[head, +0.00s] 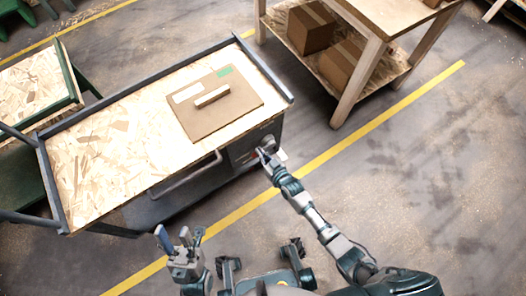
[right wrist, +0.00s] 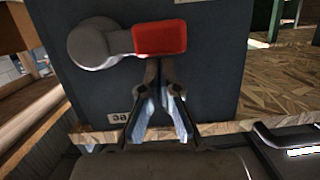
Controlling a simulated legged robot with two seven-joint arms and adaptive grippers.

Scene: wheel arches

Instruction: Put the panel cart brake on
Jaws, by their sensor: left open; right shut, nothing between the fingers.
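The panel cart (head: 110,140) has a chipboard top with a dark raised rim. A dark brake box with a lever is on its side near my right gripper (head: 266,151). In the right wrist view the brake lever has a round grey hub (right wrist: 95,43) and a red handle (right wrist: 160,38) that points right, roughly level in the picture. My right gripper (right wrist: 160,72) is shut and empty, its fingertips just below the red handle; I cannot tell if they touch it. My left gripper (head: 180,244) is open and empty, in front of the cart.
A brown panel (head: 228,118) with a handle block lies on the cart top. A grey push bar (head: 186,174) runs along the cart's near side. A wooden shelf table (head: 345,110) with cardboard boxes (head: 310,27) stands at the back right. The floor right of my arm is clear.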

